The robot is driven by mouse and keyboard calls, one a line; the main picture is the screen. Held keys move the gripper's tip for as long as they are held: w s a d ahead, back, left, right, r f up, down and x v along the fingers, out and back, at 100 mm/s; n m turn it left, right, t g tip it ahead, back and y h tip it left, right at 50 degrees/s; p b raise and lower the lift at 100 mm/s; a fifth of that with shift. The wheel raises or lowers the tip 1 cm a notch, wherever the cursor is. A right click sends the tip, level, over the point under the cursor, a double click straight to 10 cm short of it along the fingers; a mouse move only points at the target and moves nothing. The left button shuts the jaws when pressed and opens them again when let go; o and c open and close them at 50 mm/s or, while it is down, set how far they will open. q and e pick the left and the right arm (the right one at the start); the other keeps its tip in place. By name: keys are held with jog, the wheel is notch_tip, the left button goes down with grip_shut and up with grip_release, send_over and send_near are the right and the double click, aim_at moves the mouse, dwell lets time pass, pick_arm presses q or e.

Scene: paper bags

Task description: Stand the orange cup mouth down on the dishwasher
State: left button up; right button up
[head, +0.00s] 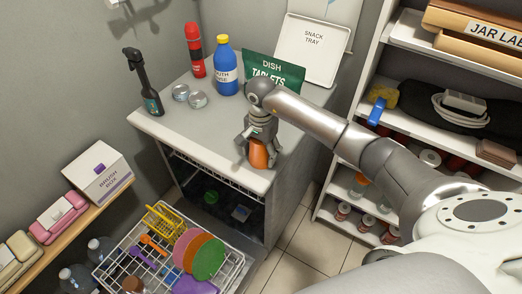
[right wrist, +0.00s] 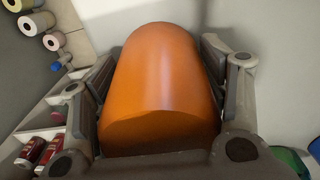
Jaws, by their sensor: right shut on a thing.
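The orange cup (head: 259,156) is in my right gripper (head: 261,148), at the front edge of the dishwasher's (head: 222,147) grey top. The gripper points down with its fingers on both sides of the cup. In the right wrist view the cup (right wrist: 160,85) fills the space between the fingers, with its closed end towards the palm and its mouth facing away, out of sight. The cup looks about upright, mouth down. I cannot tell whether its rim touches the top. My left gripper is not in view.
The pulled-out rack (head: 229,281) holds dishes below. Shelves (head: 410,72) stand at right.

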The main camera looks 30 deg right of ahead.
jog(key=o, duration=1)
jog(key=shift+r, duration=0.1)
notch_tip(320, 180, up, 12)
jog(key=shift+f, duration=0.1)
